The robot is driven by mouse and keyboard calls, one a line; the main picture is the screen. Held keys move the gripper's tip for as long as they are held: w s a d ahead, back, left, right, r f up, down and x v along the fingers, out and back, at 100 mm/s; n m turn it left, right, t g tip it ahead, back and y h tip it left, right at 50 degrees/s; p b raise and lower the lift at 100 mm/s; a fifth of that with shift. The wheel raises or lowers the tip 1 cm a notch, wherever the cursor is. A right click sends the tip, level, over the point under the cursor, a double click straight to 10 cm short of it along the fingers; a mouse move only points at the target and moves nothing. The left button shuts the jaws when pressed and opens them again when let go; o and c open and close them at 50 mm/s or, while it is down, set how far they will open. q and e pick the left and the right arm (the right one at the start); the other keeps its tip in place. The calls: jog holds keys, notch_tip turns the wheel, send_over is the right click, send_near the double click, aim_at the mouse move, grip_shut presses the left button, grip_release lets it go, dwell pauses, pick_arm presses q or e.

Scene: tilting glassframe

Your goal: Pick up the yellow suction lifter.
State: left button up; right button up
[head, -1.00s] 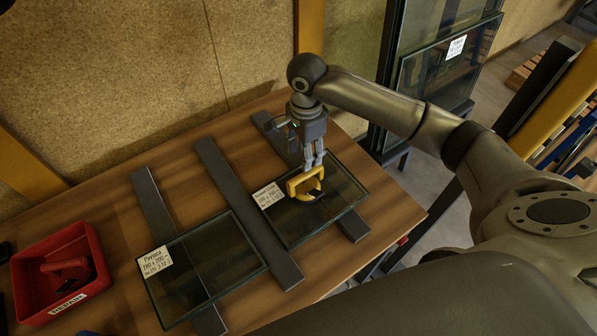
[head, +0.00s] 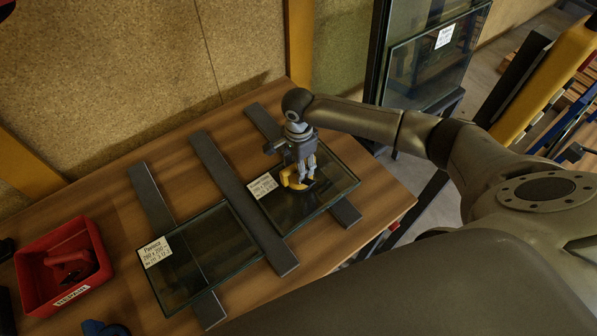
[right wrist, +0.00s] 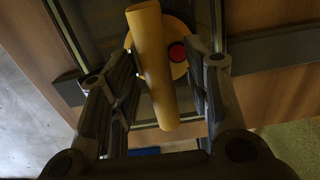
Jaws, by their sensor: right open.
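The yellow suction lifter (head: 287,181) sits on the right-hand glass pane (head: 318,201), next to that pane's white label. In the right wrist view its yellow bar handle (right wrist: 150,62) runs between my fingers, with a round yellow base and a red spot behind it. My right gripper (head: 303,175) is down at the lifter in the head view and partly covers it. It is open, with one finger on each side of the handle in the right wrist view (right wrist: 162,72). I see a gap to the right finger; contact on the left is unclear. My left gripper is not in view.
A second labelled glass pane (head: 213,258) lies to the left. Both panes rest on dark bars (head: 246,205) on the wooden table (head: 110,215). A red bin (head: 88,287) stands at the left. A glass rack (head: 425,65) stands behind the table's right end.

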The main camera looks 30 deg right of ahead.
jog(key=shift+c, duration=1.2)
jog(key=c, duration=0.5)
jog(key=shift+c, duration=1.1)
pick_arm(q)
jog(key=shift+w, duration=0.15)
pick_arm(e)
jog(key=shift+r, duration=0.1)
grip_shut()
jog(key=shift+r, duration=0.1)
